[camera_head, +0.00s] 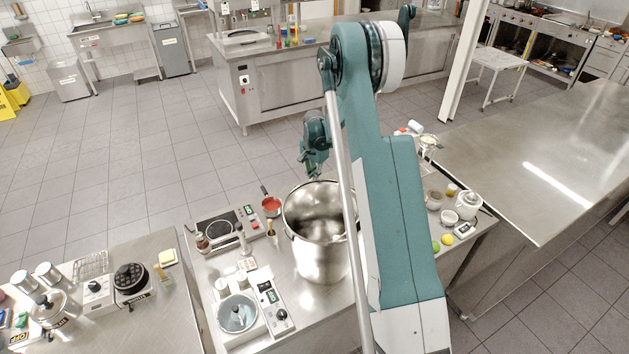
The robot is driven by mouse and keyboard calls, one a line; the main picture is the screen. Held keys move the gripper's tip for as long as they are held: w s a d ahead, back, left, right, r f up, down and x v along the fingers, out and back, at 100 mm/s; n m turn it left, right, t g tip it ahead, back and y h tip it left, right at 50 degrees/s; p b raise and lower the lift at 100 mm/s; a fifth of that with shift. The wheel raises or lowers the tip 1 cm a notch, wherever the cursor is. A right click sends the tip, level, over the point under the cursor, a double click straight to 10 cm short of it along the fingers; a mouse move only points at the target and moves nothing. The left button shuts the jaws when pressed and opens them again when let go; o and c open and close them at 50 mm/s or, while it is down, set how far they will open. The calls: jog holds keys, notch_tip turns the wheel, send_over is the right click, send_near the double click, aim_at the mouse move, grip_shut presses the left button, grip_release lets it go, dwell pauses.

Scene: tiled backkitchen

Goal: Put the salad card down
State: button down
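My gripper (313,170) hangs at the end of my teal arm, above the far rim of a large steel pot (320,255). It is small and dark here, and its fingers are partly lost against the arm's wrist. I cannot tell whether it is open or shut, or whether it holds anything. I cannot make out a salad card anywhere in this view; it may be too small, turned away or hidden behind my arm.
A hotplate (220,228), a red-filled pan (271,204) and a scale with a bowl (238,314) crowd the counter around the pot. Jars and small bowls (449,217) stand right of my arm. The long steel table (540,165) at right is largely clear.

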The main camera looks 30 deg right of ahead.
jog(key=shift+f, duration=0.2)
jog(key=c, duration=2.7)
grip_release()
jog(key=shift+r, duration=0.25)
jog(key=shift+r+b, duration=1.05)
jog(key=shift+r, duration=4.85)
jog(key=shift+a+r, duration=0.1)
